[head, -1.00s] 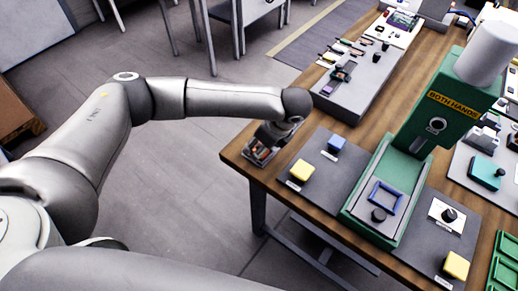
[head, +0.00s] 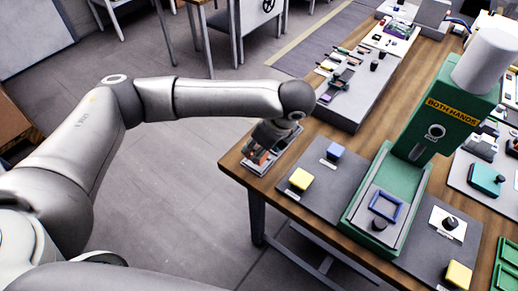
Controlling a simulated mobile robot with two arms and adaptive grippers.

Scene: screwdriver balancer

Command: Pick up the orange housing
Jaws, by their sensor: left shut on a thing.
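My left gripper (head: 258,157) is at the near left corner of the wooden table, low over a small grey tray (head: 252,169). It is shut on the orange housing (head: 262,156), of which only a small orange-red patch shows between the dark fingers. The rest of the housing is hidden by the gripper, and I cannot tell whether it touches the tray. My right gripper is not in view.
A green press (head: 447,112) marked "BOTH HANDS" stands further right. A raised grey board (head: 346,103) with small parts lies behind. Open floor lies left of the table.

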